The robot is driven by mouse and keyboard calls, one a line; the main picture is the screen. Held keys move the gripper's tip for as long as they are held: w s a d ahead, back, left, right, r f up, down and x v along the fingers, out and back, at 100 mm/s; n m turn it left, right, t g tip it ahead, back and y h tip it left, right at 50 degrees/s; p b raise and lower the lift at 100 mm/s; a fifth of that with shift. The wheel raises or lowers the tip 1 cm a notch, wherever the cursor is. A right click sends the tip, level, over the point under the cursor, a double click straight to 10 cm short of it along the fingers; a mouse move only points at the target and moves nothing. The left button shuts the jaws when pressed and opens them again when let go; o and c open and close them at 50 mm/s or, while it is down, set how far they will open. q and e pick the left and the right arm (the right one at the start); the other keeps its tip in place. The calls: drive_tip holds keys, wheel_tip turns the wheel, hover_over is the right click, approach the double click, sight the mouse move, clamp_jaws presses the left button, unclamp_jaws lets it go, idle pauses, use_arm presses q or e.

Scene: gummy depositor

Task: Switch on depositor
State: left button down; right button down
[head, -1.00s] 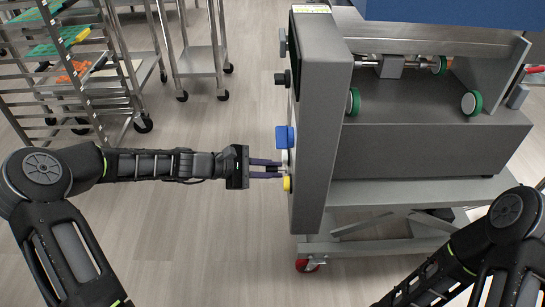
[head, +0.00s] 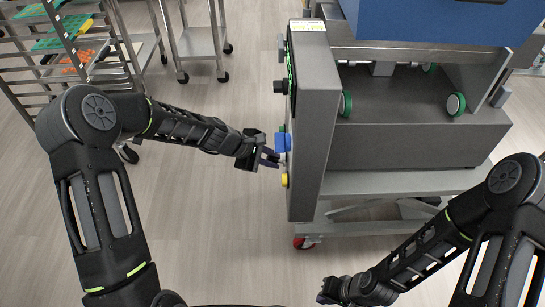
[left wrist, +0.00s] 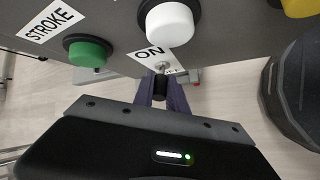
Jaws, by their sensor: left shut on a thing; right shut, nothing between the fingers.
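The depositor (head: 318,130) is a grey machine whose control panel edge faces my left arm in the head view. My left gripper (head: 272,160) is at that panel, between a blue part (head: 283,142) and a yellow button (head: 285,180). In the left wrist view its purple fingers (left wrist: 165,95) are shut around a small black-tipped toggle switch (left wrist: 160,85), beside an ON label (left wrist: 150,52). A white button (left wrist: 169,26) and a green button (left wrist: 88,50) near a STROKE label sit on the panel. My right gripper (head: 326,292) is low at the bottom of the head view, shut and empty.
A wheeled rack (head: 75,60) with green and orange contents stands at the far left, with a metal cart (head: 195,45) beside it. Open floor lies in front of the panel.

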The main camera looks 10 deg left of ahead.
use_arm(q)
drive_tip(key=c, duration=1.6)
unclamp_jaws()
drive_tip(key=shift+a+r, duration=0.1)
drive_tip(key=v, duration=0.7)
drive_tip(key=shift+s+a+r, duration=0.1)
drive_tip(key=shift+s+r, duration=0.05)
drive_tip(key=shift+r, duration=0.05)
